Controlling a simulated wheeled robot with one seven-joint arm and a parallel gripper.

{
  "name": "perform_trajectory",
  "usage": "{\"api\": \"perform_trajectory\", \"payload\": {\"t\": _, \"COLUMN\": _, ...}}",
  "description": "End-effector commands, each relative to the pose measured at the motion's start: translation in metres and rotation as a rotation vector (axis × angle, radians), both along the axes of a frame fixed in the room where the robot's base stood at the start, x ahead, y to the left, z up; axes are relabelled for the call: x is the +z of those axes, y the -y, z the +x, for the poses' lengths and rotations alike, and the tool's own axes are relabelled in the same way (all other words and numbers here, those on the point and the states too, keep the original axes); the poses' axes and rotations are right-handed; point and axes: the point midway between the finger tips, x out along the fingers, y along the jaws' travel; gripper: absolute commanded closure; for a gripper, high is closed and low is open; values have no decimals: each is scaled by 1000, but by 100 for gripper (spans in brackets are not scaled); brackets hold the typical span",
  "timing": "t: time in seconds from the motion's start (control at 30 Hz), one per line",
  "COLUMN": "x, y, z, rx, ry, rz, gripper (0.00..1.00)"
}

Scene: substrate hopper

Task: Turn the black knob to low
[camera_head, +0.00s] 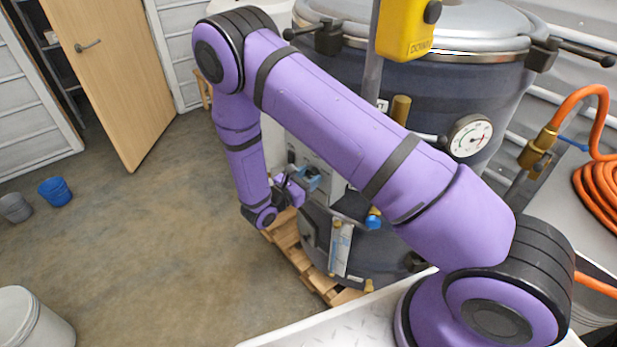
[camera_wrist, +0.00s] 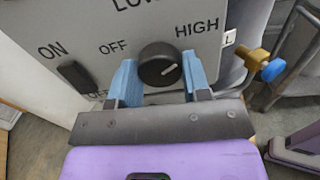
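The black knob (camera_wrist: 158,64) is on a grey control panel (camera_wrist: 210,48) in the wrist view. "OFF" is printed to its left, "HIGH" to its upper right, and a partly cut-off "LOW" above. A short pale mark on the knob points right, roughly towards the HIGH side. My gripper (camera_wrist: 160,78) has its two blue fingers apart, one on each side of the knob. A small gap seems to show on each side; contact is hard to tell. In the head view my gripper (camera_head: 297,184) is at the panel of the dark vessel (camera_head: 345,85), and the knob cannot be made out.
A black rocker switch (camera_wrist: 77,76) marked ON and OFF is left of the knob. A brass valve with a blue cap (camera_wrist: 268,68) sticks out at the right. The vessel stands on a wooden pallet (camera_head: 318,280). Floor to the left is mostly clear.

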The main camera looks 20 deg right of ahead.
Motion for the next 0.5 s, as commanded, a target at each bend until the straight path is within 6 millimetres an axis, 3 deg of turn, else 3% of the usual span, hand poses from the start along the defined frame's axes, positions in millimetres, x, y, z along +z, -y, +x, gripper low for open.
{"api": "perform_trajectory", "payload": {"t": 0.5, "x": 0, "y": -1, "z": 0, "rx": 2, "ry": -162, "rz": -72, "gripper": 80}}
